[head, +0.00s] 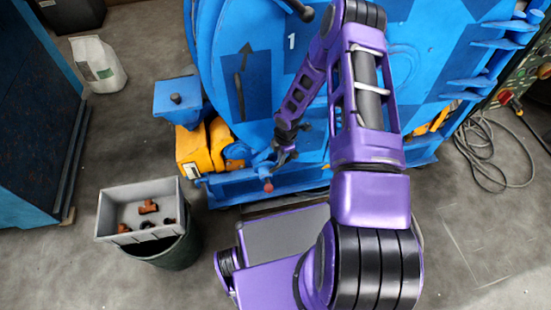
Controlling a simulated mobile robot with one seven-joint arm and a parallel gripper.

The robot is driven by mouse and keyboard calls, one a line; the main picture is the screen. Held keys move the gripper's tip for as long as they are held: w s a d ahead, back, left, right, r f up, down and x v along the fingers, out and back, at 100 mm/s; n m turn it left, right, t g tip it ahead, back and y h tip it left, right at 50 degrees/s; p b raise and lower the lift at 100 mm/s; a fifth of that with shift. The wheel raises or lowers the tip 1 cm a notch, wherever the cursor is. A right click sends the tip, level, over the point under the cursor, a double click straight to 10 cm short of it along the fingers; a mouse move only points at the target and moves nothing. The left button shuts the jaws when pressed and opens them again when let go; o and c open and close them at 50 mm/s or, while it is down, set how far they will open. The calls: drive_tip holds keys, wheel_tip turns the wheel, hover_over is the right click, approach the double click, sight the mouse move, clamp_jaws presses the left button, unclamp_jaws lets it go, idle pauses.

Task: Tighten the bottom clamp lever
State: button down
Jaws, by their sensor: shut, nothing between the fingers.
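The blue drum blaster (262,70) fills the upper middle of the head view, with a white "1" on its door. The bottom clamp lever (266,176) is a short lever with a red knob, low on the front of the machine. My gripper (279,159) hangs from my purple arm just above and right of the lever. The gripper is shut with nothing in it. It is small and dark here, and I cannot tell whether it touches the lever. Another dark lever end (300,10) shows at the top of the door.
A grey tray (107,212) with several brown and dark parts rests on a dark bin (185,250) at left. A yellow motor unit (192,147) stands left of the lever. Cables (497,150) lie on the floor at right. A blue cabinet (30,110) stands at far left.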

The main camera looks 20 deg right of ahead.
drive_tip(key=shift+d+f, duration=0.2)
drive_tip(key=shift+d, duration=0.45)
drive_tip(key=shift+d+f, duration=0.1)
drive_tip(key=shift+a+r, duration=0.3)
wheel_tip(320, 180, up, 11)
drive_tip(key=s+d+p, duration=0.1)
drive_tip(key=p, duration=0.1)
drive_tip(key=shift+s+d+p, duration=0.25)
drive_tip(key=shift+d+p, duration=0.05)
drive_tip(key=shift+p, duration=0.1)
